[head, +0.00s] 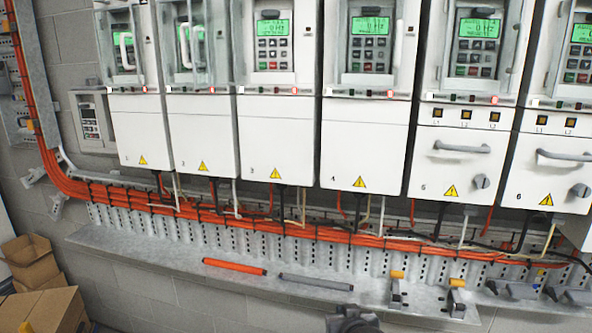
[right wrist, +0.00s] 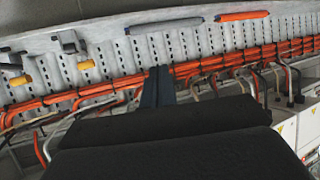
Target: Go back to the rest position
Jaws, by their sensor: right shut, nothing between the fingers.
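My right gripper (head: 352,318) shows only in part at the bottom edge of the head view, in front of the ledge. In the right wrist view its fingers (right wrist: 158,86) are together, with nothing between them. They point toward the orange cable bundle and the perforated tray, and I see no contact. My left gripper is out of view. The row of white drive cabinets (head: 365,140) hangs on the wall, with green displays lit.
A metal ledge (head: 180,262) runs below the cables (head: 300,232). An orange rod (head: 235,267) and a grey rod (head: 316,282) lie on it, with yellow-topped clamps (head: 457,297) to the right. Cardboard boxes (head: 45,310) stand at lower left. Handles stick out from the right cabinets.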

